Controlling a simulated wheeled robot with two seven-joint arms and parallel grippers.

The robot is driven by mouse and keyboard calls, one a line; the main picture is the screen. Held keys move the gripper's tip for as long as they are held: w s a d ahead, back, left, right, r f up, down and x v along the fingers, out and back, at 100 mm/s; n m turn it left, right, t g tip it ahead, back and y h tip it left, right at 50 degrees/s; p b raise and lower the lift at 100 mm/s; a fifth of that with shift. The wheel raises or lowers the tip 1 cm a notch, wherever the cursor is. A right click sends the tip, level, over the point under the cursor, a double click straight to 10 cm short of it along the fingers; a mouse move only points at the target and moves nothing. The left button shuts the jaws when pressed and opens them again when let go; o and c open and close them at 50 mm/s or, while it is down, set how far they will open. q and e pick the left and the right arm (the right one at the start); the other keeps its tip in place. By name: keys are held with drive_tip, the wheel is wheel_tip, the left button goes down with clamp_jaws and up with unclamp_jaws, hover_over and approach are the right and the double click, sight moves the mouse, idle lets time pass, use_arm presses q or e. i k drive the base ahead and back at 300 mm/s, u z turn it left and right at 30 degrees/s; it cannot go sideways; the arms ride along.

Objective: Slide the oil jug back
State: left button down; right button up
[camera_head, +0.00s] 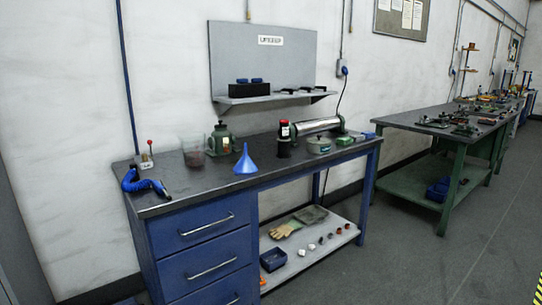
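A dark green-grey jug (220,140) with a knob-like top and a pale label stands upright toward the back of the dark workbench top (190,190). I take it as the oil jug. A blue funnel (245,161) stands mouth down in front and to its right. A clear beaker (193,151) with dark reddish contents is just left of it. Neither of my grippers shows in the head view.
The front strip of bench is mostly clear. A shelf (275,97) hangs above.

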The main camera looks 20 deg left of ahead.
sight(193, 143)
drive_tip(key=z, duration=0.6)
drive_tip(key=i, duration=0.95)
drive_tip(key=u, duration=0.35)
drive_tip(key=i, duration=1)
drive_tip(key=u, duration=1.05)
